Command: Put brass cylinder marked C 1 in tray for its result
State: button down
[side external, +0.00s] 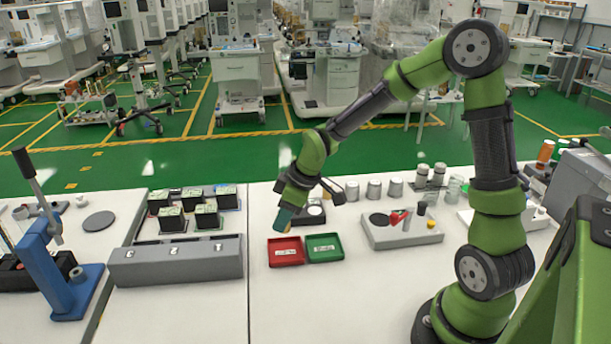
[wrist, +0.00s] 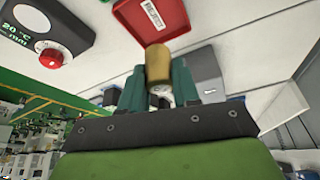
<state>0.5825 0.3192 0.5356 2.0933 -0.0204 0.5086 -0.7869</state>
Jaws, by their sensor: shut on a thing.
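My gripper (wrist: 160,85) is shut on a brass cylinder (wrist: 158,62), which sits between its two teal fingers in the wrist view. No C 1 mark can be read on it. In the side external view my gripper (side external: 284,220) is above and just behind the red tray (side external: 286,262), fingers pointing down, and the cylinder is barely visible. The red tray (wrist: 178,22) lies beyond the cylinder in the wrist view; its label seems to read REJECT. A green tray (side external: 324,258) stands right beside the red one, its label too small to read. Both trays look empty.
A grey block (side external: 175,262) and several dark boxes (side external: 206,217) stand to the left. A blue lever press (side external: 45,265) is farther left. A grey fixture with a red part (side external: 400,235) and several grey cylinders (side external: 374,190) are to the right. The table in front of the trays is clear.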

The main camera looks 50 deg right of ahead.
jog(key=shift+f, duration=3.55)
jog(key=shift+f, duration=0.15)
jog(key=c, duration=0.8)
grip_release()
jog(key=v, duration=1.1)
jog(key=s+a+r+m+t, duration=0.3)
jog(key=s+a+r+m, duration=0.2)
jog(key=s+r+m, duration=0.4)
jog(key=s+r, duration=0.3)
jog(key=s, duration=0.2)
jog(key=shift+a+r+m, duration=0.25)
jog(key=shift+r+m, duration=0.05)
jog(key=shift+r, duration=0.1)
